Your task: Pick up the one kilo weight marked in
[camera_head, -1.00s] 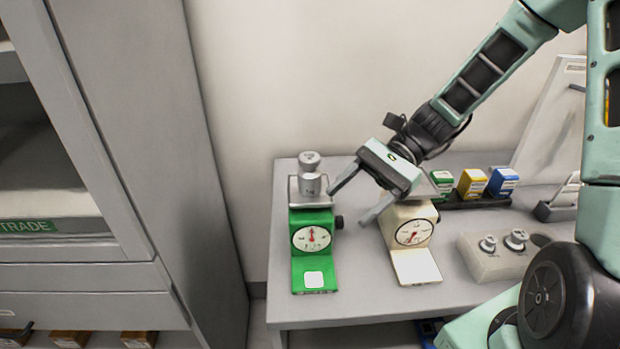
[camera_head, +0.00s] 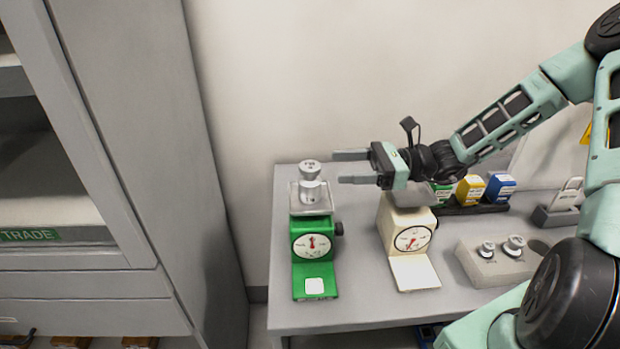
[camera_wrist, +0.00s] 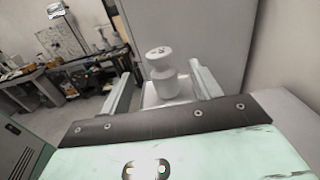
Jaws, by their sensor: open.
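The one kilo weight (camera_head: 310,187) is a grey metal cylinder with a knobbed top. It stands upright on the pan (camera_head: 296,202) of the green scale (camera_head: 312,246). My gripper (camera_head: 352,167) is open and empty, level, with its fingers pointing left toward the weight. The fingertips are just right of the weight's knob and apart from it in the head view. In the wrist view the weight (camera_wrist: 161,75) shows ahead between the two fingers, beyond their tips.
A cream scale (camera_head: 407,237) stands right of the green one, below my wrist. A grey block (camera_head: 485,268) with two small weights, and a rack of green, yellow (camera_head: 470,188) and blue boxes are further right. A tall grey cabinet (camera_head: 150,150) stands to the left.

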